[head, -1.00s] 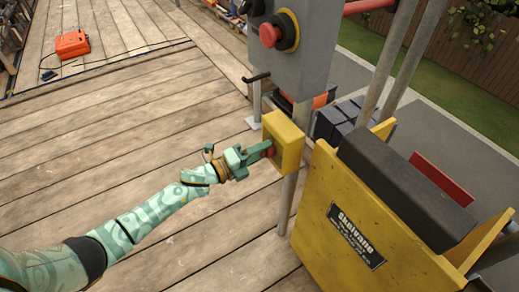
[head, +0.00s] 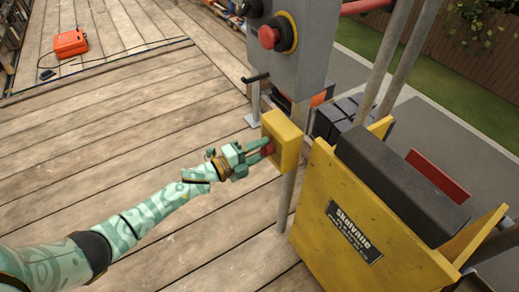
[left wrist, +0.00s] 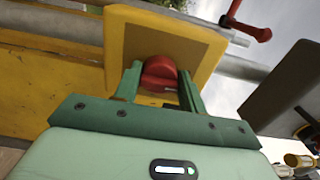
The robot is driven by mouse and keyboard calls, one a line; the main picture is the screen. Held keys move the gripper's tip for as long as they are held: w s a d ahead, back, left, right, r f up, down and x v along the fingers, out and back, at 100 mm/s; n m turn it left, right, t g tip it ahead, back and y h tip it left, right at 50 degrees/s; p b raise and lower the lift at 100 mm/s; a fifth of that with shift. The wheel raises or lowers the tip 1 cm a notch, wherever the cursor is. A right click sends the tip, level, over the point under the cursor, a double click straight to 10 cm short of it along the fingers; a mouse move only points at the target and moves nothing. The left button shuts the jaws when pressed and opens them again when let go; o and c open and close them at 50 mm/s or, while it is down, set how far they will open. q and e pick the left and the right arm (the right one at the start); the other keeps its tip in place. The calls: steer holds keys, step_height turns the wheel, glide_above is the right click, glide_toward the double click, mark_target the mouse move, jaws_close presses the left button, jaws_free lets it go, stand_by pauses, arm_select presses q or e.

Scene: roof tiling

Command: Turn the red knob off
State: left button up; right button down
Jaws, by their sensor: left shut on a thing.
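The red knob (head: 268,149) sits on the face of a small yellow box (head: 287,141) fixed to a grey post. In the left wrist view the red knob (left wrist: 159,72) shows between two green fingers, in front of the yellow box (left wrist: 195,42). My left gripper (head: 264,150) is shut on the knob, one finger on each side; it also shows in the left wrist view (left wrist: 158,80). The fingers hide part of the knob in the head view. My right gripper is not in view.
A grey control box (head: 292,50) with a red mushroom button (head: 269,37) and a black lever (head: 256,78) stands above the yellow box. A large yellow hopper (head: 325,215) with a black pad (head: 400,190) stands at the right. The plank deck (head: 120,150) at left is clear around my arm.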

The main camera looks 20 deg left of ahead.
arm_select(q)
steer(key=o, duration=0.8)
steer(key=shift+o, duration=0.8)
steer(key=shift+a+f, duration=0.1)
steer(key=p+v, duration=0.3)
steer(key=v, duration=1.3)
steer(key=shift+p, duration=0.3)
steer(key=shift+s+a, duration=0.1)
